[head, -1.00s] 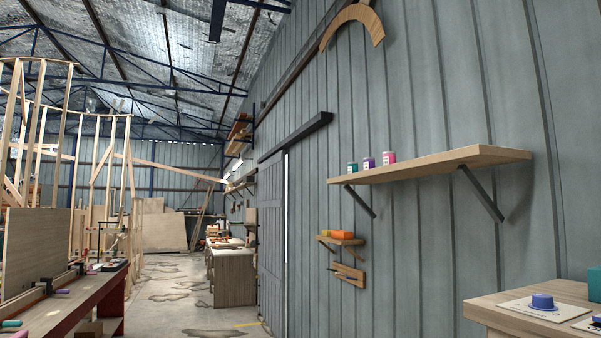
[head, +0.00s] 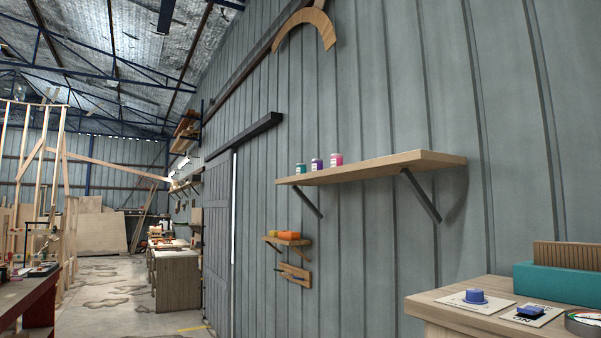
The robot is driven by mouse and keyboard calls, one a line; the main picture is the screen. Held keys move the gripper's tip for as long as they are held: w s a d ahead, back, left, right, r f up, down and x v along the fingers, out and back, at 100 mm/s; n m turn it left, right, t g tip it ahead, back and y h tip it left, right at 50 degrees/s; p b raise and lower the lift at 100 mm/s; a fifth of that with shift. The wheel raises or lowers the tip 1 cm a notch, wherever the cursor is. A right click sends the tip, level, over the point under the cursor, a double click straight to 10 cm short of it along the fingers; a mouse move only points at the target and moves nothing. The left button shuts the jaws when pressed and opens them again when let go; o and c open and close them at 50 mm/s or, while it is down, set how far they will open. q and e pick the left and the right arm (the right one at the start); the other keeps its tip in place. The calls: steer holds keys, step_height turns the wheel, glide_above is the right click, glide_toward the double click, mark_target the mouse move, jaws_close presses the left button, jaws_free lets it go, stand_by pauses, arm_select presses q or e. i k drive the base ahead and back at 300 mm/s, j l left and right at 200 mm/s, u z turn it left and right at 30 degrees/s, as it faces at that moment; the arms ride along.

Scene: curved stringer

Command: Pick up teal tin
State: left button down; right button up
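The teal tin (head: 301,169) stands upright at the left end of a wooden wall shelf (head: 400,165). A purple tin (head: 317,165) and a pink tin (head: 336,160) stand just to its right on the same shelf, with small gaps between them. All three are small and some way off. Neither of my grippers shows in the head view.
A smaller shelf (head: 287,241) with orange and yellow items hangs lower on the wall. A red-sided workbench (head: 30,296) stands at left. Open floor (head: 115,305) lies between.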

mark_target(300, 168)
steer(key=z, duration=0.2)
steer(key=i+j+z, duration=0.65)
steer(key=z, duration=0.15)
